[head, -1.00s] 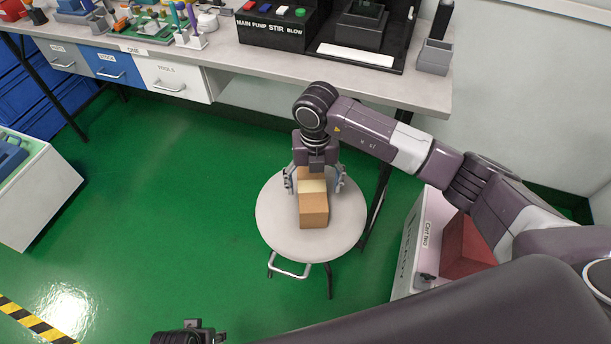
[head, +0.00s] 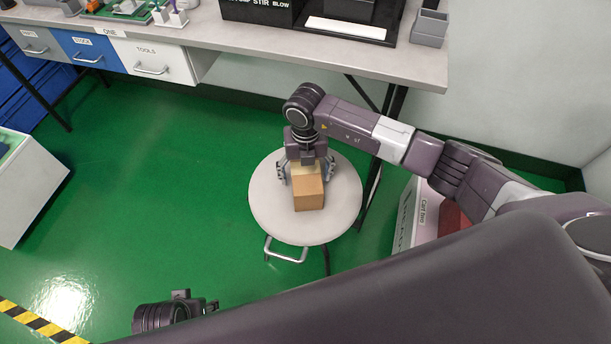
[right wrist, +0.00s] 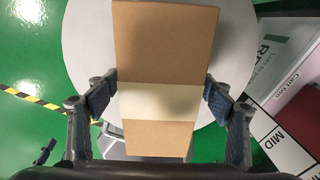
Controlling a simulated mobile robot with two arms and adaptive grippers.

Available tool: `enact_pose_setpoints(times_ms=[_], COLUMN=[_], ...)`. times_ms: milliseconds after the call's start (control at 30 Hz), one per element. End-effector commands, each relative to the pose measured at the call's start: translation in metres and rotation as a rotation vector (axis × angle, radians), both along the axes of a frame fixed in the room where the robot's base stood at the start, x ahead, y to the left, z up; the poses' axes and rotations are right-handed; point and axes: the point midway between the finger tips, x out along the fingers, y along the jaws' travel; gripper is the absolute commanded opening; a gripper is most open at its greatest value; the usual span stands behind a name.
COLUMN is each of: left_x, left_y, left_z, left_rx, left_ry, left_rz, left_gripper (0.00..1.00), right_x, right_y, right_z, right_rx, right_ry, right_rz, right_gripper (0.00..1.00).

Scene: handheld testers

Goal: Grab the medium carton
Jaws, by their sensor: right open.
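A brown carton (head: 309,196) with a pale tape band lies on a round grey stool (head: 275,218). My right gripper (head: 306,172) is above the stool, pointing down, with its fingers on either side of the carton. It is open. In the right wrist view the carton (right wrist: 158,140) runs between the two finger pads (right wrist: 160,98), which are close to its sides; I cannot tell whether either touches. The carton's far part is hidden behind the gripper in the head view. A dark part of my left arm shows at the bottom, its jaws unclear.
A workbench (head: 300,50) with labelled drawers stands behind the stool. A white bin (head: 407,215) with a red box (head: 455,218) inside stands to the right. A white container (head: 30,185) is at the far left. Green floor is clear left of the stool.

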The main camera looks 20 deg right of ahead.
Motion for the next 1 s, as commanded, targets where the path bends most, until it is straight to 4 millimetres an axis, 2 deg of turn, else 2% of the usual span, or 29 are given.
enact_pose_setpoints(times_ms=[67,533,833,1000], left_x=[0.000,0.000,0.000,-0.002], left_y=[0.000,0.000,-0.001,0.000], left_z=[0.000,0.000,0.001,-0.006], left_rx=[0.000,0.000,-0.001,0.001], left_ry=[0.001,0.000,-0.001,0.005], left_rz=[0.000,-0.001,-0.001,-0.001], left_gripper=[0.40,0.40,0.40,0.40], right_x=[0.000,0.000,0.001,0.002], right_y=[0.000,0.000,0.000,0.000], right_z=[0.000,0.001,0.004,0.019], right_rx=[0.000,0.000,0.001,0.001], right_ry=[0.000,0.000,-0.002,-0.005], right_rz=[0.000,-0.001,-0.001,-0.001], right_gripper=[0.75,0.23,0.22,0.22])
